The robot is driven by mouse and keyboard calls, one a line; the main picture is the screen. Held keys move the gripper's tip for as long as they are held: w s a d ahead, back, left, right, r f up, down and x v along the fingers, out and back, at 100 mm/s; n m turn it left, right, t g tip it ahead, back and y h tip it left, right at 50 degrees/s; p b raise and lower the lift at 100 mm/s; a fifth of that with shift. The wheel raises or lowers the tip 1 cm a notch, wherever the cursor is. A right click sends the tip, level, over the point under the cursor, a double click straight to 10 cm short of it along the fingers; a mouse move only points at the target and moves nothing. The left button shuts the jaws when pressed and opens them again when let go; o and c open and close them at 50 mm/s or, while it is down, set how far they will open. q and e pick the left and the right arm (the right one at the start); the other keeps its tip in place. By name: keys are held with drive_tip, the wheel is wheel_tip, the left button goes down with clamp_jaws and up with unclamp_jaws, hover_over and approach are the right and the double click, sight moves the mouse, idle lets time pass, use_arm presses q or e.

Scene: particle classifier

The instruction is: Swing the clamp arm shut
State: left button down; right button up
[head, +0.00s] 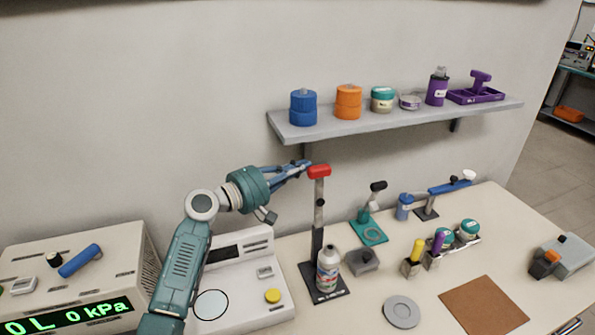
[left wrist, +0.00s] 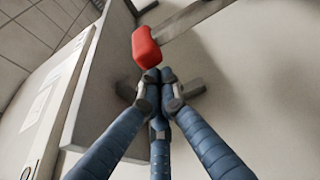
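A dark stand (head: 318,235) in the head view has an upright grey bar with a red grip (head: 319,171) at its top. I take this bar as the clamp arm; its hinge is not clear. A white bottle with coloured bands (head: 327,268) stands upright at its base. My left gripper (head: 306,165) is beside the red grip on its left. In the left wrist view the blue fingers (left wrist: 160,78) are drawn together at their tips, with nothing seen between them. The red grip (left wrist: 146,47) is just beyond the tips; contact cannot be told. My right gripper is out of view.
A shelf (head: 390,122) with jars and purple items is behind and above. A white instrument (head: 245,292) is left of the stand. A grey block (head: 361,261), a teal stand (head: 371,232) and a blue-armed device (head: 450,187) are to the right. A brown mat (head: 483,305) lies empty.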

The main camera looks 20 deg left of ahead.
use_arm(q)
drive_tip(key=s+d+f+m+b, duration=0.3)
drive_tip(key=s+d+b, duration=0.2)
drive_tip(key=s, duration=0.2)
drive_tip(key=s+d+f+m+t+h+b, duration=0.1)
drive_tip(key=s+d+f+m+b, duration=0.2)
drive_tip(key=s+b, duration=0.3)
drive_tip(key=shift+s+d+h, duration=0.3)
drive_tip(key=shift+s+d, duration=0.4)
drive_tip(key=shift+d, duration=0.2)
wheel_tip(320, 180, up, 10)
idle(0.4)
